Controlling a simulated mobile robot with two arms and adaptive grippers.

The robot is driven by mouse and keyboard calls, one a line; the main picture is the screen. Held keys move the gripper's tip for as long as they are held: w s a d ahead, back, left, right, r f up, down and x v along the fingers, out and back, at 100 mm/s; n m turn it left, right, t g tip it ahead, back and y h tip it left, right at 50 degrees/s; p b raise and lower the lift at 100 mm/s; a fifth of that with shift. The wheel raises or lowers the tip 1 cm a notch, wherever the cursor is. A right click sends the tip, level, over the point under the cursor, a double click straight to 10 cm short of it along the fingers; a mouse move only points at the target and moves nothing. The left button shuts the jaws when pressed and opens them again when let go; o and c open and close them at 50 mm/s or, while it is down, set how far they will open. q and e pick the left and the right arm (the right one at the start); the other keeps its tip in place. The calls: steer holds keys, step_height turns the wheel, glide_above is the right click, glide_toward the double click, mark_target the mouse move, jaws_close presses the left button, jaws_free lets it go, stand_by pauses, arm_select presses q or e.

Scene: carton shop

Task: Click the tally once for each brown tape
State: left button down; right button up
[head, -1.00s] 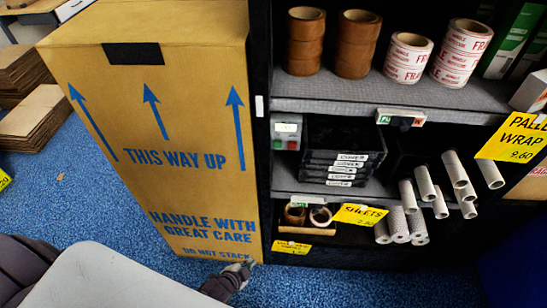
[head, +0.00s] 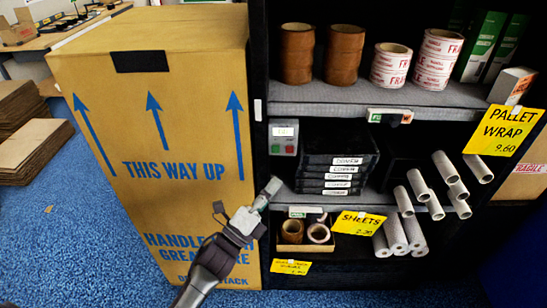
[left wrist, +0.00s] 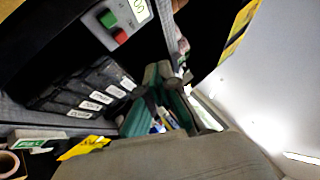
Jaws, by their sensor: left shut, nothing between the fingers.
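The tally (head: 284,137) is a small grey box with a display, a green button and a red button, at the left end of the middle shelf. It also shows at the top of the left wrist view (left wrist: 117,22). The display is too small to read surely. Two stacks of brown tape, a left one (head: 298,54) and a right one (head: 344,55), stand on the upper shelf. A brown roll (head: 292,232) sits in a low carton below. My left gripper (head: 271,188) is shut and empty, below and slightly left of the tally, apart from it. My right gripper is out of view.
White-and-red FRAGILE tape (head: 391,66) stands right of the brown stacks. Black boxes (head: 338,160) lie right of the tally, with white tubes (head: 447,168) farther right. A tall carton (head: 150,130) stands left of the shelf unit.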

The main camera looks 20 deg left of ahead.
mark_target(276, 149)
arm_select(q)
steer(key=shift+r, duration=0.25)
steer(key=w+a+b, duration=0.2)
steer(key=w+b, duration=0.1)
steer(key=w, duration=0.5)
steer(key=shift+w+a, duration=0.2)
steer(key=shift+w, duration=0.05)
steer(key=shift+w+f, duration=0.1)
steer(key=shift+w, duration=0.05)
stand_by(1.4)
steer(key=shift+w+a+b, duration=0.1)
steer(key=shift+w+b, duration=0.15)
steer(key=shift+b, duration=0.1)
